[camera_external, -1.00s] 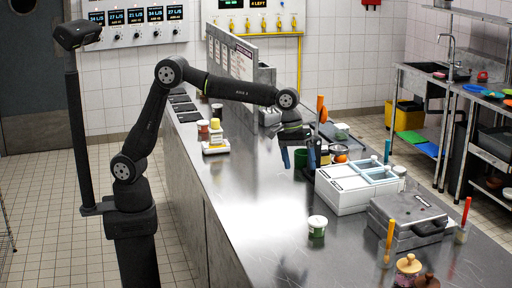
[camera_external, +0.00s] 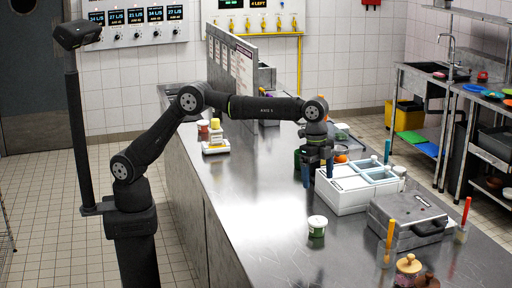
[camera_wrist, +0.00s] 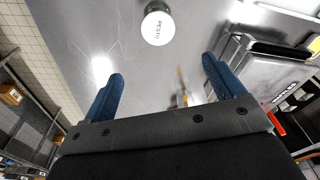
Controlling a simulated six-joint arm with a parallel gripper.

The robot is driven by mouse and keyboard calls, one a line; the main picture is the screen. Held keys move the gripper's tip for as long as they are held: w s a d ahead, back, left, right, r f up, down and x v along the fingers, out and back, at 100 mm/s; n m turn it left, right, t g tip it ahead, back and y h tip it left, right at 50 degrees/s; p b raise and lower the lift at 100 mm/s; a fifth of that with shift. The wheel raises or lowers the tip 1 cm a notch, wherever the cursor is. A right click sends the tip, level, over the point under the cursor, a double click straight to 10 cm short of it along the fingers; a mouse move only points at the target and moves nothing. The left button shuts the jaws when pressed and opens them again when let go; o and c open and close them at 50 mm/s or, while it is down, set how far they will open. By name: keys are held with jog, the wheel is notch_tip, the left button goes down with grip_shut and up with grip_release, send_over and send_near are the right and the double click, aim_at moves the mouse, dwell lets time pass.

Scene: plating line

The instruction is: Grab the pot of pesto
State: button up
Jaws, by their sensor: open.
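The pot of pesto (camera_external: 317,227) is a small green tub with a white lid, standing upright on the steel counter. In the wrist view its white lid (camera_wrist: 158,28) faces the camera and reads "PESTO", at the top middle, beyond the fingertips. My gripper (camera_external: 318,178) points down over the counter, behind the pot and beside the white container unit, apart from the pot. Its two blue fingers (camera_wrist: 163,78) are spread wide with nothing between them.
The white container unit (camera_external: 345,202) stands just right of my gripper. A grey metal press (camera_external: 405,222) with a black handle is right of the pot. Jars (camera_external: 407,268) stand at the front right. The counter left of the pot is clear.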

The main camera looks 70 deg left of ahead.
send_near(318, 220)
jog(key=f, duration=0.3)
jog(key=d+f, duration=0.1)
jog(key=f, duration=0.1)
jog(key=shift+w+f, duration=0.1)
jog(key=shift+w, duration=0.15)
jog(key=shift+f, duration=2.65)
jog(key=c, duration=1.1)
jog(key=shift+r, duration=0.1)
